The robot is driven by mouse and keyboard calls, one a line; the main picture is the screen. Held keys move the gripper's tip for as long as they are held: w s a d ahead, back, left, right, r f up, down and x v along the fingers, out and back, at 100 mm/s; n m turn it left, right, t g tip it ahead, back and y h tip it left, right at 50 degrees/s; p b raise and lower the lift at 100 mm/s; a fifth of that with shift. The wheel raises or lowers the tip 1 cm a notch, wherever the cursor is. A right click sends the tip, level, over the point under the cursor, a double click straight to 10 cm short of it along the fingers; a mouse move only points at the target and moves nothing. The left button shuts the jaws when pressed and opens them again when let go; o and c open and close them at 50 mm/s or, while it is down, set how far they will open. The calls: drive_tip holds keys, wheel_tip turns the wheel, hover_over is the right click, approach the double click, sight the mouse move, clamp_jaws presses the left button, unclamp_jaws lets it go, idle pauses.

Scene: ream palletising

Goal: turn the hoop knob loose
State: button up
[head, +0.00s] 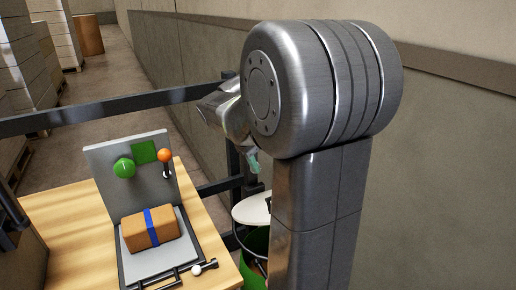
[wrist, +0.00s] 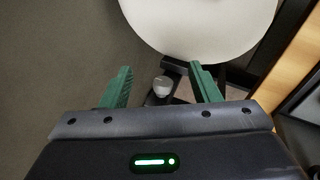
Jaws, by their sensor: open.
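A small grey round knob (wrist: 163,87), which looks like the hoop knob, sits on a dark bracket below the white round lid (wrist: 205,22) in the wrist view. My gripper (wrist: 160,72) is open, with its green fingers apart and nothing held between them. The knob appears between the two fingers in the picture; I cannot tell how far beyond them it is. In the head view my gripper (head: 252,160) shows only in part behind my arm, above the white lid (head: 253,209). I cannot make out the knob there.
A green bin (head: 257,246) stands under the lid, partly behind my arm. Left of it is a wooden table (head: 72,243) with a grey stand carrying a brown, blue-banded pack (head: 138,232), a green button (head: 124,167) and an orange-knobbed lever (head: 165,156). Dark rails and a wall are close.

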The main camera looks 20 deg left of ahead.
drive_tip(key=w+d+r+m+g+y+p, duration=0.2)
drive_tip(key=w+r+m+y+p, duration=0.25)
drive_tip(key=p, duration=0.55)
drive_tip(key=a+f+y, duration=0.1)
drive_tip(key=a+f, duration=0.1)
drive_tip(key=f, duration=0.4)
drive_tip(key=w+a+f+n+y, duration=0.1)
drive_tip(key=a+f, duration=0.2)
drive_tip(key=f, duration=0.3)
drive_tip(key=shift+w+a+f+p, duration=0.2)
drive_tip(key=shift+w+a+p, duration=0.1)
drive_tip(key=shift+a+p, duration=0.05)
drive_tip(key=c, duration=1)
